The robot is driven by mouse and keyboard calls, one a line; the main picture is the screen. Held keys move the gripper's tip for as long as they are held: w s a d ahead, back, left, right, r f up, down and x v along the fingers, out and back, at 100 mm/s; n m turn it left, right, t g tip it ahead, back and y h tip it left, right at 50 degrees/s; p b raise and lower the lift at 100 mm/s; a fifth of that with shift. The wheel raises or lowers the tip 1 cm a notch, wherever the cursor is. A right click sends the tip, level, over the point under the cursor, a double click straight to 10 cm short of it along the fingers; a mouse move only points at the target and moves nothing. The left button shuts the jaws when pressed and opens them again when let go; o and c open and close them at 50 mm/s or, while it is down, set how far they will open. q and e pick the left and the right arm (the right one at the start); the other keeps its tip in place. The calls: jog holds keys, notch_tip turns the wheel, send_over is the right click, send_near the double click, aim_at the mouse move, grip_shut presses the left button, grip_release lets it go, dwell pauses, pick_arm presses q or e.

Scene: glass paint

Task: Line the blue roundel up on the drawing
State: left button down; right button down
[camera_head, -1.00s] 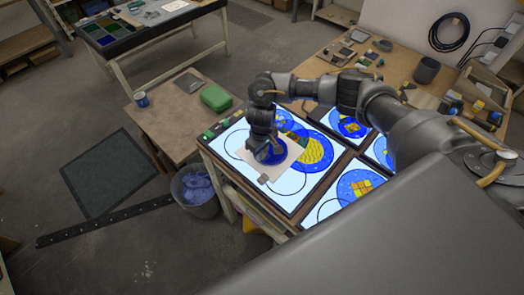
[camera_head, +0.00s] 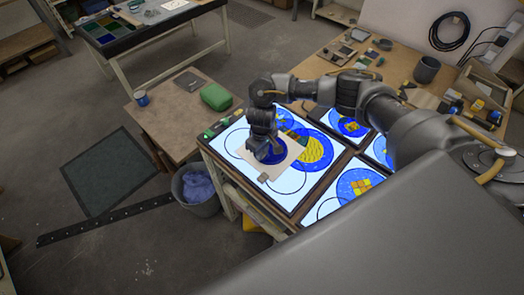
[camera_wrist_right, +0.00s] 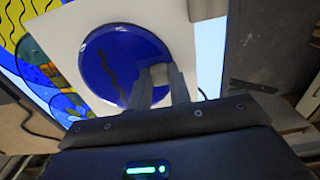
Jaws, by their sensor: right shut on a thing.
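The blue roundel (camera_head: 279,155) is a dark blue disc over a pale sheet (camera_head: 293,160) on the lit panel (camera_head: 285,196). In the right wrist view the roundel (camera_wrist_right: 110,60) shows a dark wavy line, with the pale sheet (camera_wrist_right: 75,22) around it. My right gripper (camera_head: 268,156) comes down onto the disc from above. In the wrist view its fingers (camera_wrist_right: 160,74) are shut on a small pale knob at the roundel's edge. I cannot tell whether the disc touches the sheet. The gripper hides part of it. My left gripper is out of view.
A small grey block (camera_head: 263,177) lies at the sheet's near corner. A yellow-and-blue glass circle (camera_head: 316,150) lies right of the sheet. Thin drawn circles show on the panel. A green case (camera_head: 216,97) and blue cup (camera_head: 142,98) stand on the wooden table to the left.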

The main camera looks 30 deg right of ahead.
jog(key=c, duration=1.2)
grip_release()
jog(key=shift+r, duration=0.1)
notch_tip(320, 180, up, 11)
jog(key=shift+f, duration=0.2)
